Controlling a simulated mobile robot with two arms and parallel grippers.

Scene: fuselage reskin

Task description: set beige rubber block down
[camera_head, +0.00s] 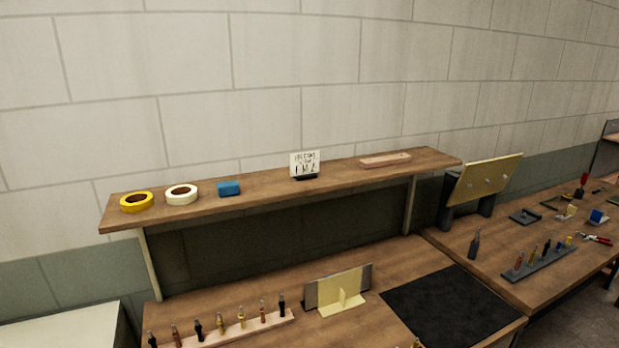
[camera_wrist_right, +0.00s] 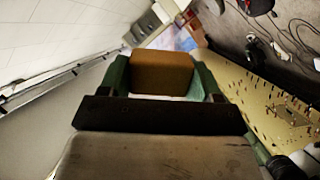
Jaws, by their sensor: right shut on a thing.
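In the right wrist view my right gripper (camera_wrist_right: 162,88) has green fingers shut on the beige rubber block (camera_wrist_right: 162,68), which looks brownish orange in this light. The block sits between the two fingers, and its far side is hidden. The right gripper and the block do not show in the head view. My left gripper is in neither view.
A wooden shelf (camera_head: 330,178) holds a yellow tape roll (camera_head: 137,202), a white tape roll (camera_head: 181,194), a blue block (camera_head: 229,188), a small sign (camera_head: 305,165) and a pinkish tray (camera_head: 385,160). Below, a black mat (camera_head: 445,305) lies clear on the bench. A perforated yellow panel (camera_wrist_right: 265,105) is right of the gripper.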

